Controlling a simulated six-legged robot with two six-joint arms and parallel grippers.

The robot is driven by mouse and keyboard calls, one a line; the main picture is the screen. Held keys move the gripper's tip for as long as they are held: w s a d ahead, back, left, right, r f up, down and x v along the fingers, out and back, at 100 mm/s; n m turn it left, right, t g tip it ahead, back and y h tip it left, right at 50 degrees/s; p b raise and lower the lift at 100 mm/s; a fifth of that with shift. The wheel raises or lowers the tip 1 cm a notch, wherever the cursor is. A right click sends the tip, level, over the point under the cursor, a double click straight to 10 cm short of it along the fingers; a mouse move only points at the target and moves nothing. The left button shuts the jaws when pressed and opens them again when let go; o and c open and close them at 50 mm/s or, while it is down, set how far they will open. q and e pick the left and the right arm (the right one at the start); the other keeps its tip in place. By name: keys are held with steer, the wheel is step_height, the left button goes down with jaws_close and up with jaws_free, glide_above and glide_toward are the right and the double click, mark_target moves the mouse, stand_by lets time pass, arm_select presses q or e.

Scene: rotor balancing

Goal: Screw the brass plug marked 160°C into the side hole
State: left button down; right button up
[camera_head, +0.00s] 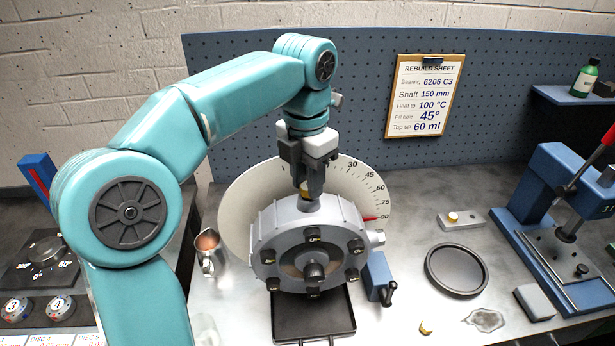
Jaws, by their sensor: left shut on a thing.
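My left gripper (309,190) points down at the top of the round grey housing (267,235). It is shut on a small brass plug (306,194), which is at or just above the housing's top boss. I cannot tell whether the plug touches the boss or read any marking on it. A pale side boss (377,238) sticks out on the housing's right. Another small brass piece (426,328) lies on the bench at the front right, and a brass piece (453,217) sits on a small grey block. My right gripper is out of view.
A white dial (240,190) stands behind the housing, and a black tray (313,320) lies below. A blue crank block (376,278) is close on the right. A metal jug (209,253), black dish (456,270), liquid puddle (485,319) and blue press (550,190) occupy the bench.

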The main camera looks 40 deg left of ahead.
arm_select(q)
steer(key=shift+f, duration=0.25)
steer(key=shift+r+m+p, duration=0.15)
steer(key=shift+m+p, duration=0.2)
steer(key=shift+m, duration=0.75)
steer(key=m+p, duration=0.1)
steer(key=m, duration=0.2)
steer(key=shift+m, duration=0.4)
steer(key=m, duration=0.3)
steer(key=shift+m+p, duration=0.3)
steer(key=shift+p, duration=0.1)
steer(key=m, duration=0.3)
steer(key=shift+m+p, duration=0.3)
steer(key=shift+p, duration=0.1)
steer(key=shift+m, duration=0.9)
steer(key=m, duration=0.3)
steer(key=shift+w+f, duration=0.1)
steer(key=shift+f, duration=0.15)
